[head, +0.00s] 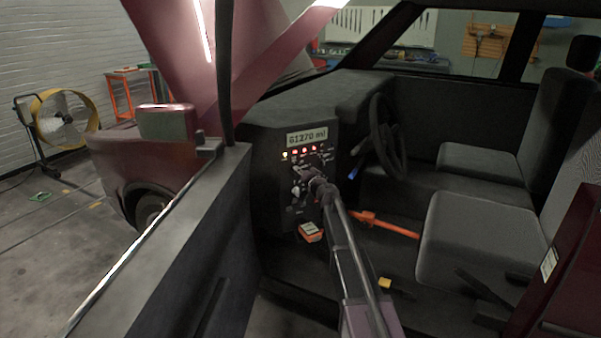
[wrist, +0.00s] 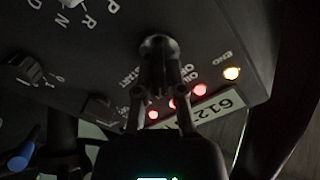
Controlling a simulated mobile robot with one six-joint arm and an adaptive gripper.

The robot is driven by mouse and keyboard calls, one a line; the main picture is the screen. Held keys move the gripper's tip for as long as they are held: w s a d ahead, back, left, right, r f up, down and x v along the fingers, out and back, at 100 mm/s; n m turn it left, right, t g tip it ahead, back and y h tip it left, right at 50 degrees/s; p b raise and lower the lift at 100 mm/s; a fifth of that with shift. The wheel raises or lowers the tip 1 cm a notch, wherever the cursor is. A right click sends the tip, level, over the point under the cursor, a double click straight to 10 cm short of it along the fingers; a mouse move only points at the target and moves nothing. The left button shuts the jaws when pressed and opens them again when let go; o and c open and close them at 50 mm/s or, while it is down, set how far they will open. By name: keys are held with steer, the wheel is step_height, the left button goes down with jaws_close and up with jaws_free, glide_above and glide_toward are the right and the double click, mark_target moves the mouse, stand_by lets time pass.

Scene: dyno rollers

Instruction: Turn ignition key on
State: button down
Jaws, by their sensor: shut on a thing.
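The ignition key (wrist: 157,45) shows as a dark round-ended knob on the black dash panel (wrist: 225,45) in the wrist view. Labels reading START, ON and OFF are partly visible around it. My gripper (wrist: 162,78) is shut on the key, with one finger on each side of its stem. In the head view, my gripper (head: 316,180) reaches the dash panel below the display and covers the key. How far the key is turned cannot be told.
Red and yellow warning lights (head: 304,151) glow beneath a lit display (head: 307,137) reading 61270 mi. The steering wheel (head: 385,135) stands right of my arm. The door (head: 170,255) is at left, the seats (head: 480,235) at right. An orange bar (head: 385,224) lies behind my arm.

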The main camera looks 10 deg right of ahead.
steer(key=shift+m, duration=0.5)
steer(key=c, duration=0.7)
jaws_free()
steer(key=shift+v, duration=6)
steer(key=shift+w, duration=0.1)
